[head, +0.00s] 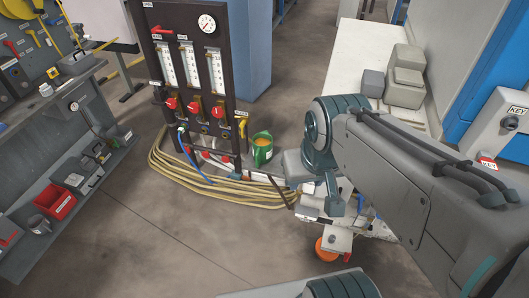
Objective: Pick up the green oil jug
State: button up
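The green oil jug (262,151) stands upright on the floor near the middle of the head view, just right of the dark gauge panel. Its top is open, with yellowish contents visible. My arm comes in from the right and ends at my gripper (335,243), which is low and to the right of the jug, apart from it. The arm links cover much of the area right of the jug. The fingers are small and partly hidden, so I cannot tell whether they are open or shut.
The dark panel (192,75) with gauges and red valves stands left of the jug. Coiled yellow hoses (195,185) lie on the floor around its base. An orange round object (325,252) is near my gripper. Grey boxes (404,78) sit on a white surface. A workbench (75,150) stands left.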

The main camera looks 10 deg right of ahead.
aim_at(262, 141)
jog(key=z, duration=0.2)
jog(key=i, duration=0.85)
jog(key=u, duration=0.5)
